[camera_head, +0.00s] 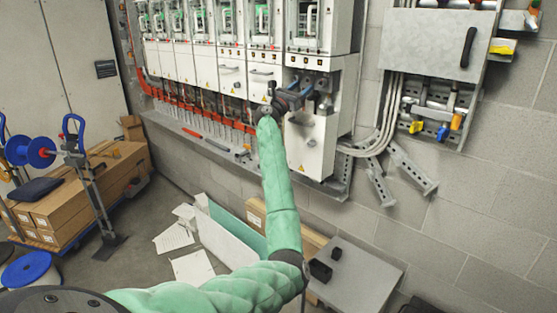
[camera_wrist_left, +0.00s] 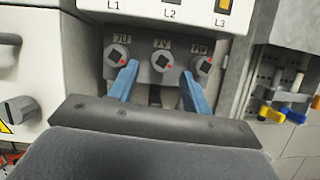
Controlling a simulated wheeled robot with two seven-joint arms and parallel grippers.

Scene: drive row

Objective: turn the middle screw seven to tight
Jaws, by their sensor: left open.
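The middle screw (camera_wrist_left: 162,60), labelled 7V, is a round grey head with a dark square centre on a grey terminal block. Small red marks show on and beside it. A similar screw (camera_wrist_left: 117,55) labelled 7U is to its left, and another (camera_wrist_left: 202,65) labelled 7W is to its right. My left gripper (camera_wrist_left: 160,69) is open. Its two blue fingers stand either side of the middle screw, with a visible gap on each side. In the head view the left gripper (camera_head: 300,86) is at the rightmost lower cabinet, where the screws are too small to make out. My right gripper is not in view.
A wall box with a black handle (camera_head: 468,47) and coloured clamps (camera_head: 442,132) hangs at right. Cartons (camera_head: 75,200) on a trolley stand at left. Papers (camera_head: 192,268) lie on the floor.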

